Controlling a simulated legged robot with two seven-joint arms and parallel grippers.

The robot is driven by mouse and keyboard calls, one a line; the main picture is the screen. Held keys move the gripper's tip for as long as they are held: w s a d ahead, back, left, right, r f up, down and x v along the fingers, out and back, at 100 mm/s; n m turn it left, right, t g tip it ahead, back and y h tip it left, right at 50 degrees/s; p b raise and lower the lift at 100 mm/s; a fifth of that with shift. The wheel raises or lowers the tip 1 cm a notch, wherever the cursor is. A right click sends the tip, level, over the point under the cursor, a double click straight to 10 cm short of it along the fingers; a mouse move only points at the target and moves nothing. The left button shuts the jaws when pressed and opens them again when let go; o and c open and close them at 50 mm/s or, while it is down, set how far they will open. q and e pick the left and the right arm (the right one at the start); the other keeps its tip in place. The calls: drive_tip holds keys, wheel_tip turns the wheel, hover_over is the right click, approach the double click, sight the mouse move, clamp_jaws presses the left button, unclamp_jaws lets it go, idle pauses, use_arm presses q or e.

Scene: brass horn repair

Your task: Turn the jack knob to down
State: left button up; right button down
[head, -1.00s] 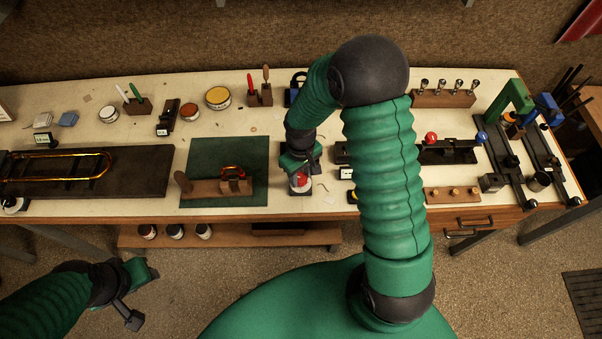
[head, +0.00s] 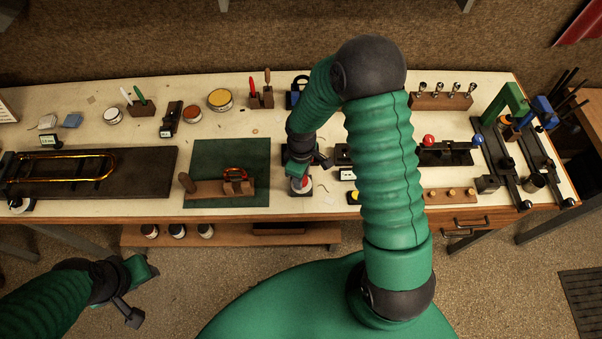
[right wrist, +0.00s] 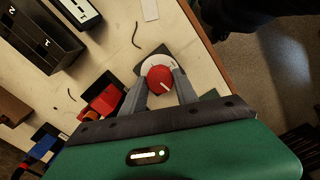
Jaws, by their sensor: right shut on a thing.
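A red knob (right wrist: 160,79) with a white pointer line sits on a pale round plate at the bench's front edge. In the head view the knob (head: 300,184) shows just below my right gripper (head: 301,174). In the right wrist view my right gripper's (right wrist: 161,84) two grey fingers are closed on either side of the knob. The pointer line runs slantwise across the knob's top. I cannot read any position marks on the plate. My left gripper (head: 142,292) is open and empty, low at the left, in front of the bench.
A black rack (head: 445,154) with red and blue balls stands to the right. My right forearm covers part of the bench.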

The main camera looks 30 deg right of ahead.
drive_tip(key=n+p, duration=0.1)
drive_tip(key=n, duration=0.2)
drive_tip(key=shift+r, duration=0.15)
drive_tip(key=n+p, duration=0.3)
drive_tip(key=n, duration=0.2)
drive_tip(key=shift+w, duration=0.1)
drive_tip(key=n+p, duration=0.2)
drive_tip(key=n, duration=0.2)
drive_tip(key=shift+n+p, duration=1.25)
drive_tip(key=shift+n, duration=1.05)
drive_tip(key=c, duration=1.3)
unclamp_jaws()
drive_tip(key=o, duration=0.4)
drive_tip(key=shift+d+f, duration=0.1)
drive_tip(key=shift+f, duration=0.1)
drive_tip(key=shift+c, duration=0.2)
